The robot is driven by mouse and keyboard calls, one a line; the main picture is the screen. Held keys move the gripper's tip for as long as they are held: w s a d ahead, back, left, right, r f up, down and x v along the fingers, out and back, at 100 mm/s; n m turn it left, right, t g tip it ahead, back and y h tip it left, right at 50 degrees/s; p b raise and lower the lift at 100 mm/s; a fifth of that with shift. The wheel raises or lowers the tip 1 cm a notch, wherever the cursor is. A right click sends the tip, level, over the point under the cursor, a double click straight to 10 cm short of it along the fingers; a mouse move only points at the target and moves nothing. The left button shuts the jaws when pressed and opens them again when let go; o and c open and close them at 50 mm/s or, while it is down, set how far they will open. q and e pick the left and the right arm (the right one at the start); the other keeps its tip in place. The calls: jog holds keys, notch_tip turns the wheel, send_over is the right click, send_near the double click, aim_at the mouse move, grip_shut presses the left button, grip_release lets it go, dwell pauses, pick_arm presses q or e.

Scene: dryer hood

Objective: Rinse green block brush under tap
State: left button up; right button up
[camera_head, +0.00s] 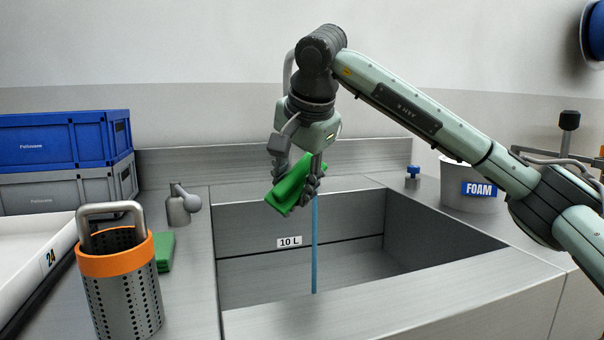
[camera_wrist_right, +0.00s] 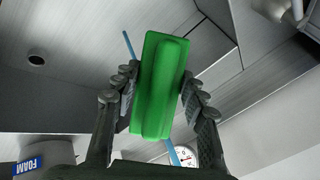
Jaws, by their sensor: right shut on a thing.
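My right gripper (camera_head: 296,172) is shut on the green block brush (camera_head: 290,190) and holds it tilted above the sink (camera_head: 445,225). In the right wrist view the brush (camera_wrist_right: 158,88) sits between both fingers of the gripper (camera_wrist_right: 158,92). A thin blue water stream (camera_head: 314,245) runs down into the sink from beside the brush. In the wrist view the stream (camera_wrist_right: 128,44) shows above and below the brush, passing behind it; I cannot tell whether it touches. A grey curved pipe (camera_head: 288,72), likely the tap, is mostly hidden behind my right wrist. My left gripper is not in view.
An orange-rimmed perforated basket (camera_head: 118,262), a green item (camera_head: 165,250) and a grey bottle (camera_head: 178,207) stand left of the sink. Blue and grey crates (camera_head: 55,140) are behind. A FOAM bucket (camera_head: 468,205) is at right. The drain (camera_wrist_right: 36,60) is clear.

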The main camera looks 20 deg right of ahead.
aim_at(289, 179)
jog(key=shift+s+a+r+p, duration=0.3)
jog(key=shift+s+r, duration=0.4)
jog(key=shift+s+a+r+p, duration=0.3)
jog(key=shift+s+r, duration=0.35)
jog(key=shift+s, duration=0.05)
jog(key=shift+s+a+r+p, duration=0.15)
jog(key=shift+s+a+r, duration=0.05)
jog(key=shift+s+r, duration=0.2)
jog(key=shift+s+a+r+p, duration=0.2)
jog(key=shift+s+r, duration=0.1)
jog(key=shift+s, duration=0.2)
